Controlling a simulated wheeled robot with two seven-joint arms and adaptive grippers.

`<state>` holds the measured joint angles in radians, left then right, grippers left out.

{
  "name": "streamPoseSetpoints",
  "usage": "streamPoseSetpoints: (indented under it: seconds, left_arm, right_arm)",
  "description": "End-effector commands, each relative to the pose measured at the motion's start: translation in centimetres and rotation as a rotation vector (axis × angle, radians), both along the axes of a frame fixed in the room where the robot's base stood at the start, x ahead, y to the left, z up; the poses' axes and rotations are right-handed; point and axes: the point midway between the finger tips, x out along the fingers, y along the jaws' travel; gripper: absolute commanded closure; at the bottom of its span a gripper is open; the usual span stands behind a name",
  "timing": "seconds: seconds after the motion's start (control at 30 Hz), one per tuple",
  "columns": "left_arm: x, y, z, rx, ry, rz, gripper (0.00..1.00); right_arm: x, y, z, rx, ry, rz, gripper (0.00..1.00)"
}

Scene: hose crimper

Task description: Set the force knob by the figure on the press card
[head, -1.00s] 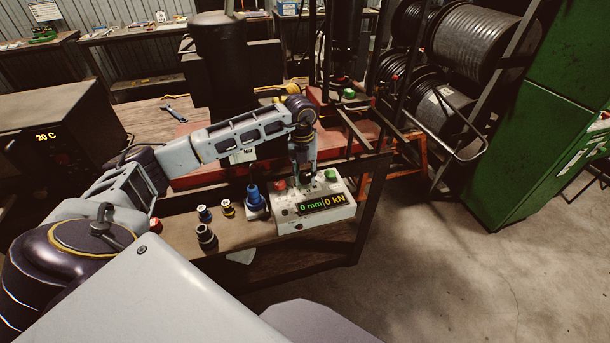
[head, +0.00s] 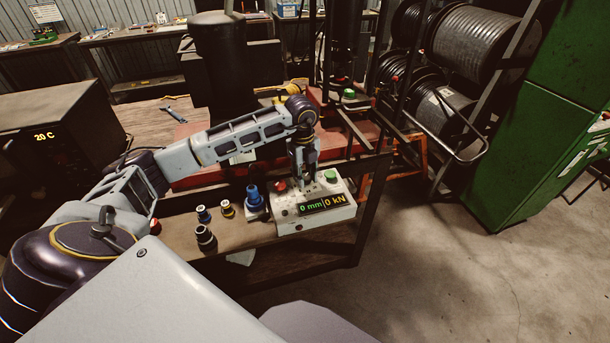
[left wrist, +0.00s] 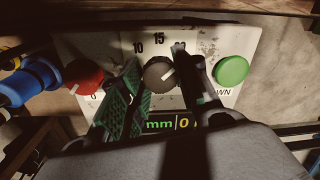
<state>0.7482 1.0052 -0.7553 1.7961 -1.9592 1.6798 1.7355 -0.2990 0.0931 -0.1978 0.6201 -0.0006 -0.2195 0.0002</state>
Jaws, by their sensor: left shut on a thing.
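My left gripper (head: 304,184) points down at the top of the box. In the left wrist view my left gripper (left wrist: 155,85) is shut on the dark round force knob (left wrist: 158,73), a finger on each side. The knob's pale pointer line tilts to the upper right. Above it the scale shows 10, 15 and a figure partly hidden by the right finger. The press card is not readable. My right gripper is out of view.
A blue fitting (head: 254,199) stands just left of the box. Metal press frame bars (head: 352,135) rise behind the box. The floor to the right is clear.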

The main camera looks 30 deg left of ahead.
Motion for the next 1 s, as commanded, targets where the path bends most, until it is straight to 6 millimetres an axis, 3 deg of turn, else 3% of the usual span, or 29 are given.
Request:
streamPoseSetpoints:
  seconds: [0.53,0.57,0.7,1.0]
  left_arm:
    - [0.1,0.1,0.2,0.001,-0.005,0.032,0.92]
    - [0.1,0.1,0.2,0.001,-0.005,0.032,0.66]
    - [0.1,0.1,0.1,0.001,-0.004,0.031,0.48]
    - [0.0,0.0,0.1,0.000,-0.001,0.030,0.45]
  right_arm:
    - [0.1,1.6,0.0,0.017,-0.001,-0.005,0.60]
    - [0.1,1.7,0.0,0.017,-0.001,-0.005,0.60]
    - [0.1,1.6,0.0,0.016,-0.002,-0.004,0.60]
    - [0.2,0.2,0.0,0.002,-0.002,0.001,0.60]
